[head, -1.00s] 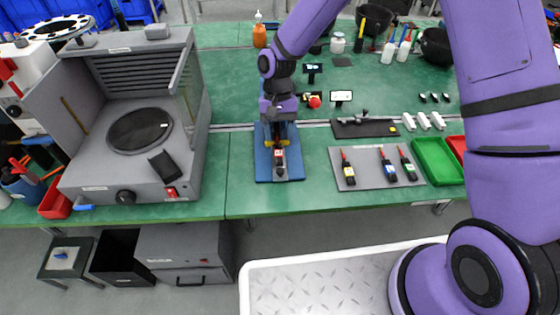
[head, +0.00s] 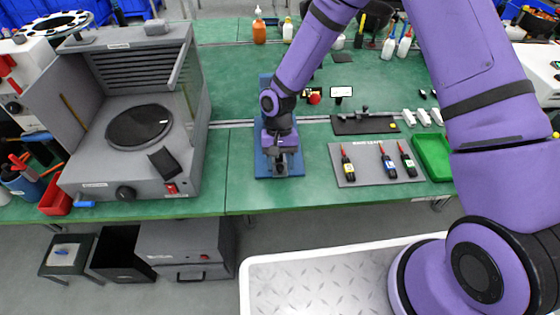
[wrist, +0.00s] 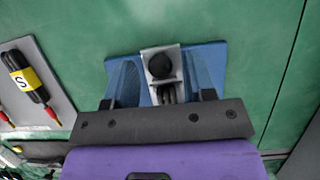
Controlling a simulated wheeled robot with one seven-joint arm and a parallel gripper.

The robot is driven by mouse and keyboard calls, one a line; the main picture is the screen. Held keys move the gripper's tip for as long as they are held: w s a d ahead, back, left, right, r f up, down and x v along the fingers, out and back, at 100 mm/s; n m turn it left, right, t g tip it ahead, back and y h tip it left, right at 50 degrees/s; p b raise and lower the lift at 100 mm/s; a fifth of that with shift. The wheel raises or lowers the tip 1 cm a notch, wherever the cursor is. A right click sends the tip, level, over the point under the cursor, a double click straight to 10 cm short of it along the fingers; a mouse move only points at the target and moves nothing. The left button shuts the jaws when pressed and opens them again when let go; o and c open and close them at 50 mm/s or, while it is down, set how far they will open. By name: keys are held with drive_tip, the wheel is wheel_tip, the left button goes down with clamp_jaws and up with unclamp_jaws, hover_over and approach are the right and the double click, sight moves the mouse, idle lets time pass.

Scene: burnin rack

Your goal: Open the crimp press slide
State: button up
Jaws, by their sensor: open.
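The crimp press stands on a blue base plate (head: 263,168) near the bench's front edge. In the wrist view its blue base (wrist: 212,58) lies under my gripper, with a grey metal part (wrist: 147,54) carrying a round black knob (wrist: 163,66). My gripper (head: 280,160) is directly above the press and hides most of it in the head view. In the wrist view my gripper (wrist: 158,98) is open, with a finger on either side of the grey part. Whether the fingers touch it I cannot tell.
A grey booth (head: 130,130) with a round dark plate stands to the left. A grey mat (head: 350,177) with several labelled tools lies to the right, beside a green tray (head: 433,156). Some bench behind the press is clear.

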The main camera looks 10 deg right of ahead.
drive_tip(key=shift+c, duration=0.4)
clamp_jaws()
drive_tip(key=shift+s+a, duration=0.1)
drive_tip(key=shift+s, duration=2.55)
drive_tip(key=shift+o, duration=0.4)
unclamp_jaws()
drive_tip(key=v, duration=1.1)
drive_tip(key=shift+s, duration=0.1)
